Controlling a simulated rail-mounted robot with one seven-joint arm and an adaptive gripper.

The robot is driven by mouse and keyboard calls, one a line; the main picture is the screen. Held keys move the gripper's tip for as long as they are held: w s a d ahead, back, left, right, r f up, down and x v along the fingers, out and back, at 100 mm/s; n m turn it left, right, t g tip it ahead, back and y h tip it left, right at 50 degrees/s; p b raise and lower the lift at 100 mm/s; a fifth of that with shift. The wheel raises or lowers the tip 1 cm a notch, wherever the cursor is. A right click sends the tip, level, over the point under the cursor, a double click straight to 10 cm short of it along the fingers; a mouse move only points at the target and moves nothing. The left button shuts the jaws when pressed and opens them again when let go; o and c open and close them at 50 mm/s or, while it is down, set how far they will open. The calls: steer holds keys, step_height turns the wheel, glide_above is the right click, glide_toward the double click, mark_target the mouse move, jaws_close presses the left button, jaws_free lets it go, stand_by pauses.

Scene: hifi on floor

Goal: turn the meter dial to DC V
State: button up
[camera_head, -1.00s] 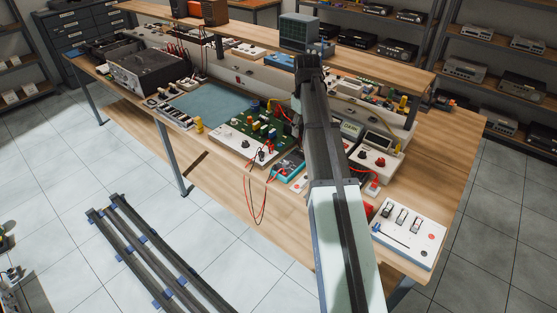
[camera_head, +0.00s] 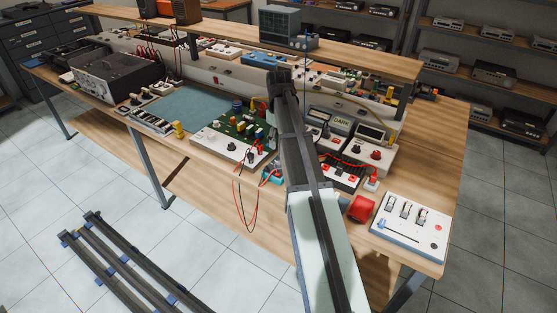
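A small teal device (camera_head: 268,176) with red leads near it lies at the bench's front edge, mostly hidden behind my arm; it may be the meter. Two bench instruments with displays stand right of my arm: one with a lit readout (camera_head: 337,121), and a pale one (camera_head: 372,133) with a dark knob and a red knob. I cannot tell which is the task's meter, and no DC V marking is readable. My dark arm rises through the middle of the view over the bench.
The wooden bench (camera_head: 445,160) is crowded. A circuit board (camera_head: 240,127), a white switch panel (camera_head: 408,228) and a red block (camera_head: 361,208) lie near its front. Red and black wires (camera_head: 243,205) hang over the edge. Bare wood lies at the right end.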

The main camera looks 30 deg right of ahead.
mark_target(279, 163)
step_height(279, 163, down, 10)
steer(key=shift+f+p, duration=0.25)
steer(key=shift+p, duration=0.75)
steer(key=shift+c, duration=0.4)
jaws_close()
